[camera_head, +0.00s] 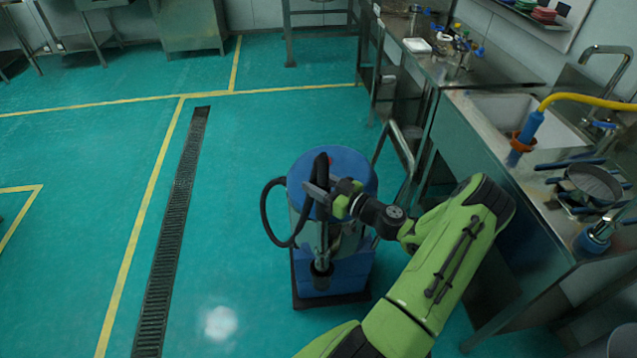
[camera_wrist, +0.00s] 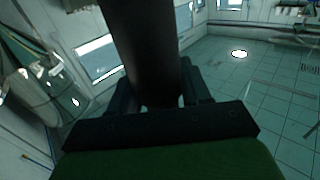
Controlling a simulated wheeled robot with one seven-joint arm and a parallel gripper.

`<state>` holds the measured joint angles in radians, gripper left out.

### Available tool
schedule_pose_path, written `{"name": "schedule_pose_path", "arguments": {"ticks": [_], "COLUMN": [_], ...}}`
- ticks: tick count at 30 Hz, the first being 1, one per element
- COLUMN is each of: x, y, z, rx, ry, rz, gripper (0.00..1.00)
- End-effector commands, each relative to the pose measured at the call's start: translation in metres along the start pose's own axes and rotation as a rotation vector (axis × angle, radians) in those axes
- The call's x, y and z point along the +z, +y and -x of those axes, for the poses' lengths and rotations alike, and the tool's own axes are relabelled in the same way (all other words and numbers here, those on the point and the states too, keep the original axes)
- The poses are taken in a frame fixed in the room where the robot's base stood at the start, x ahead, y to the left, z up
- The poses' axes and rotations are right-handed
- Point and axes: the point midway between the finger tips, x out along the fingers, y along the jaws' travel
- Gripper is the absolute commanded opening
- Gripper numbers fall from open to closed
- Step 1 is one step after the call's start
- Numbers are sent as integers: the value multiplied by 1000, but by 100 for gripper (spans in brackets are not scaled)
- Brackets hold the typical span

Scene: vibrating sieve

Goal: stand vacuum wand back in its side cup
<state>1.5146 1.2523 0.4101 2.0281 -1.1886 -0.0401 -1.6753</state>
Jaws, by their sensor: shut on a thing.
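The vacuum (camera_head: 355,165) stands on the floor, with a blue lid, a steel drum and a blue base. My gripper (camera_head: 322,196) is at its front side, shut on the upper part of the vacuum wand (camera_head: 322,235). The wand is close to upright, with a curved black hose at its top. Its lower end meets the dark side cup (camera_head: 321,272) in the picture; I cannot tell whether it is inside or just above. In the wrist view the dark wand (camera_wrist: 148,50) runs up between both fingers.
A steel sink counter (camera_head: 550,190) with pans and a yellow hose stands to the right. The black hose (camera_head: 268,212) loops out left of the vacuum. A floor drain grate (camera_head: 175,230) lies farther left, with open green floor around it.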

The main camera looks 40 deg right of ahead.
Motion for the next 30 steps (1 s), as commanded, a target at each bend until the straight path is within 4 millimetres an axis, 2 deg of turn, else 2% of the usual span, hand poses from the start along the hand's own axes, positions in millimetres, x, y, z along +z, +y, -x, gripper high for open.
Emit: {"name": "schedule_pose_path", "arguments": {"ticks": [18,30], "x": [40,39], "y": [0,0], "z": [0,0], "rx": [-1,0], "ry": [1,2], "rz": [0,0], "gripper": [0,0]}}
